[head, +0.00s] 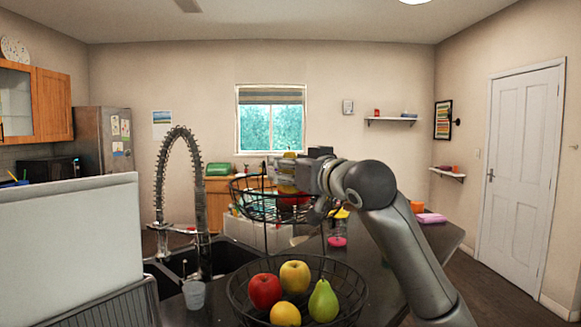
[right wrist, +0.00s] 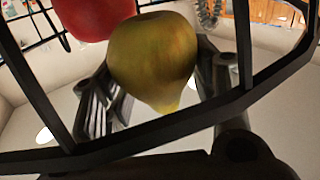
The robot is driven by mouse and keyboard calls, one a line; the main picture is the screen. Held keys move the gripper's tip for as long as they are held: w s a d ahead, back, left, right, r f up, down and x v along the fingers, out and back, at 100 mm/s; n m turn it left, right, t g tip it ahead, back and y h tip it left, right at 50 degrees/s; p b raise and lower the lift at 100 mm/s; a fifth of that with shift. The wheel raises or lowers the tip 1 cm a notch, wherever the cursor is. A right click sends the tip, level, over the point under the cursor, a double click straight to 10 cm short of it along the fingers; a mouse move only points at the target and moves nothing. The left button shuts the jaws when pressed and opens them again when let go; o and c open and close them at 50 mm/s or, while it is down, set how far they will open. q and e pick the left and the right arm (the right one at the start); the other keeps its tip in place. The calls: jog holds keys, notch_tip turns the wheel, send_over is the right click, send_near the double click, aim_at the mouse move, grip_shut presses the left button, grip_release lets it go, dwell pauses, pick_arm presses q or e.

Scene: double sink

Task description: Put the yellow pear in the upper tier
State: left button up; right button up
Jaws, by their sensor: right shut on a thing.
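The yellow pear (right wrist: 155,55) sits between the fingers of my right gripper (right wrist: 160,90) in the right wrist view. Its narrow end points down in that picture. In the head view my right gripper (head: 290,172) is over the right part of the upper tier (head: 240,206), a black wire basket. The pear is largely hidden there by the gripper. Black wire bars cross close in front of the wrist camera. A red fruit (right wrist: 92,16) is close beside the pear. My left gripper is out of view.
The lower tier (head: 240,309) holds a red apple (head: 264,291), a yellow apple (head: 295,277), a yellow fruit (head: 285,314) and a green pear (head: 323,302). The tall faucet (head: 200,195), sink and a small cup (head: 194,295) stand to the left.

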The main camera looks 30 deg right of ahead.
jog(key=o, duration=1.1)
jog(key=shift+r, duration=0.1)
jog(key=shift+r, duration=0.25)
jog(key=shift+r+p, duration=0.55)
jog(key=shift+p, duration=0.05)
jog(key=s+b, duration=0.3)
jog(key=s, duration=0.9)
jog(key=shift+a+f, duration=0.25)
jog(key=shift+a, duration=0.15)
